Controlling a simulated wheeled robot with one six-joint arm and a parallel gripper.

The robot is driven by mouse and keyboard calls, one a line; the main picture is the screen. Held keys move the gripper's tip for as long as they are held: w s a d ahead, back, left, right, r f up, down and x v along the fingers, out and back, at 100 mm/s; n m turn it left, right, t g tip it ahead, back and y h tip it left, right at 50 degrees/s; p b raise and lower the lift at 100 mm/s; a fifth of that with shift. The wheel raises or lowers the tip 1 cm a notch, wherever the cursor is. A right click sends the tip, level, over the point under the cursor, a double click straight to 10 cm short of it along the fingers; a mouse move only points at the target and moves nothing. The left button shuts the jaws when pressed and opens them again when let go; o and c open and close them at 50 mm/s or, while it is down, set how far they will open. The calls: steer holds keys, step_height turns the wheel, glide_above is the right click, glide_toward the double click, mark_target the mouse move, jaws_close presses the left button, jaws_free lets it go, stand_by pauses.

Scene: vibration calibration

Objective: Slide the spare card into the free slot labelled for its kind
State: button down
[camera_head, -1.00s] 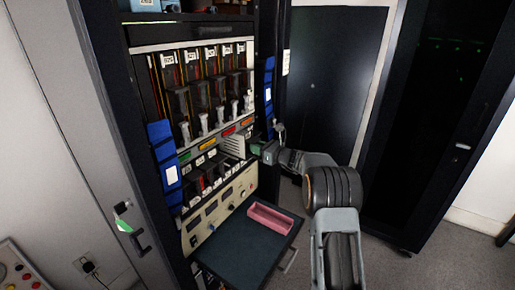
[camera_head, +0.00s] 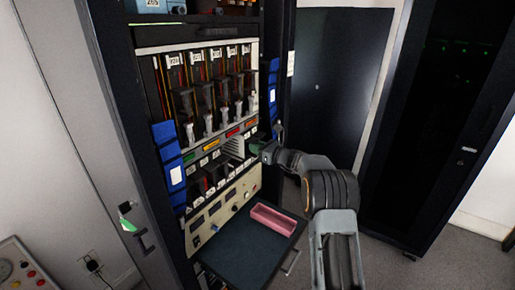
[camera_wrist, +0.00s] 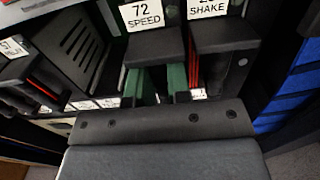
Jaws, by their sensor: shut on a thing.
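My gripper (camera_head: 263,150) is shut on a green card (camera_head: 254,147) at the right side of the open rack (camera_head: 148,50). In the wrist view, green strips (camera_wrist: 175,80) show beyond my dark gripper body (camera_wrist: 160,125), below two black blocks. White labels read "72 SPEED" (camera_wrist: 143,14) and, partly hidden, "SHAKE" (camera_wrist: 207,7).
An upper row of cards with white handles (camera_head: 208,123) fills the rack. Below are coloured labels and a cream control panel (camera_head: 222,211) with knobs. A pink tray (camera_head: 287,226) lies on a dark pull-out shelf (camera_head: 232,252). Blue padded strips (camera_head: 170,158) flank the rack.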

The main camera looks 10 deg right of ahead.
steer(key=shift+w+a+r, duration=0.1)
steer(key=shift+w+a, duration=0.2)
steer(key=shift+w, duration=0.05)
stand_by(1.1)
steer(key=c, duration=1)
jaws_free()
steer(key=shift+a, duration=0.1)
steer(key=shift+f+b, duration=0.6)
steer(key=shift+f, duration=0.1)
steer(key=shift+b+v, duration=0.7)
steer(key=shift+v, duration=1.8)
steer(key=b+v, duration=0.1)
steer(key=v, duration=0.5)
